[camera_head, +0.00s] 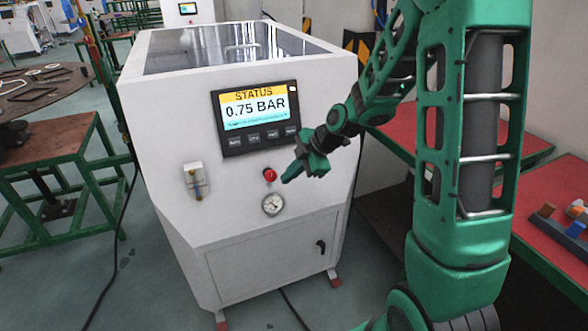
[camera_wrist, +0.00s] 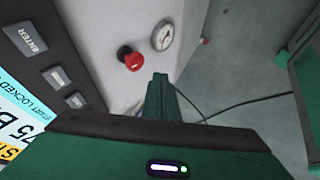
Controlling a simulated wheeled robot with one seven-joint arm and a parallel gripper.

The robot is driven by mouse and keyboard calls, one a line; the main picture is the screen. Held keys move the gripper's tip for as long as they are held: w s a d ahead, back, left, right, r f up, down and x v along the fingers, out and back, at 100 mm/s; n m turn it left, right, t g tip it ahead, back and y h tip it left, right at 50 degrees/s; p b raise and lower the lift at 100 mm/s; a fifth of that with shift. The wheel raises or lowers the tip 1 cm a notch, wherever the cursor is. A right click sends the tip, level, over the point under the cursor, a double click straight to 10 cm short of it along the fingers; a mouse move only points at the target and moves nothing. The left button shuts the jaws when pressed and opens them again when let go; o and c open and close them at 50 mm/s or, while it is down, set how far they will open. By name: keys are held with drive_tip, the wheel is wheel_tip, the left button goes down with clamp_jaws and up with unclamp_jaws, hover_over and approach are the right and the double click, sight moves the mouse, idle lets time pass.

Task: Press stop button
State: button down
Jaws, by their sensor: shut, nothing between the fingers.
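The red stop button (camera_head: 270,175) is on the white front of the gas generator (camera_head: 180,120), below the status display and above a round gauge. It also shows in the wrist view as a red mushroom button (camera_wrist: 131,59). My gripper (camera_head: 286,180) is shut and empty, its tips just right of the button in the head view. In the wrist view my gripper (camera_wrist: 158,84) points toward the panel, its tips below and right of the button. I cannot tell the exact gap; no contact is visible.
The display (camera_head: 256,117) reads 0.75 BAR, with a row of keys beneath. A round gauge (camera_head: 273,204) sits below the button, and a small flow meter (camera_head: 196,181) is to the left. A red-topped table (camera_head: 400,146) stands to the right. Cables lie on the floor.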

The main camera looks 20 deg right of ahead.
sight(269, 174)
drive_tip(key=w+a+f, duration=0.1)
drive_tip(key=w+f, duration=0.2)
drive_tip(key=w, duration=0.2)
drive_tip(key=shift+a, duration=0.25)
drive_tip(key=shift+w, duration=0.1)
